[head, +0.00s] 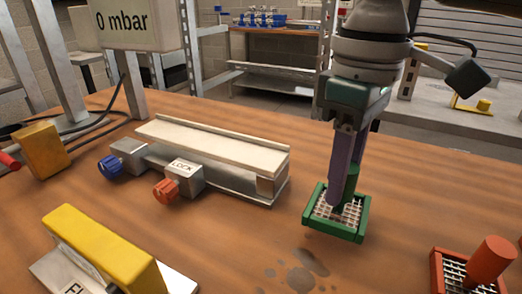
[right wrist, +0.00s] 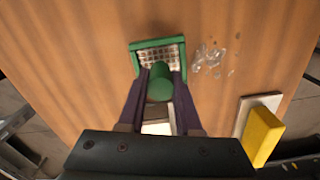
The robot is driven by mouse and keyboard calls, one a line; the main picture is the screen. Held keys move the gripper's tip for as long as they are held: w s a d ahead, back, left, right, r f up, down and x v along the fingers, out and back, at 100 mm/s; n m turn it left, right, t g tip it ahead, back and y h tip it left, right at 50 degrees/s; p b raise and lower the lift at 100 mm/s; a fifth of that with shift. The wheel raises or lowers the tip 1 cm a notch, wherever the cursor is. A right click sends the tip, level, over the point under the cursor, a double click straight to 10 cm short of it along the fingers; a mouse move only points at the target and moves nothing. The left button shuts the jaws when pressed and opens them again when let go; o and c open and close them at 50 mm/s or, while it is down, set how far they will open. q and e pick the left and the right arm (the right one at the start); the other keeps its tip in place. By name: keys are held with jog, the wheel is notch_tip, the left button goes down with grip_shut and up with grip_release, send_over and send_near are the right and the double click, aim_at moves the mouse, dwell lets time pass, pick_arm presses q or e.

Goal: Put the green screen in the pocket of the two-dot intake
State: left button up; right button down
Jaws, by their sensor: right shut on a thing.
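The green screen (head: 345,234) is a square green frame with pale mesh and an upright green post. My right gripper (head: 341,198) is shut on the post from above; the right wrist view also shows its fingers on either side of the post, with the screen's frame (right wrist: 158,43) beyond. The screen is roughly level, at or just above the table; I cannot tell whether it touches. A long, pale-topped metal unit (head: 213,147) with a LOCK label lies left of it. I see no dots, so I cannot tell which part is the two-dot intake. My left gripper is not in view.
Blue (head: 110,167) and orange (head: 166,190) knobs stick out from the unit's front. A yellow block (head: 100,248) stands at front left, a red screen (head: 441,262) at front right. Wet spots (head: 300,277) mark the table. A 0 mbar display (head: 126,24) stands at back left.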

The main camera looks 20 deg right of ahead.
jog(key=shift+f, duration=1.05)
jog(key=shift+f, duration=0.1)
jog(key=c, duration=0.6)
grip_release()
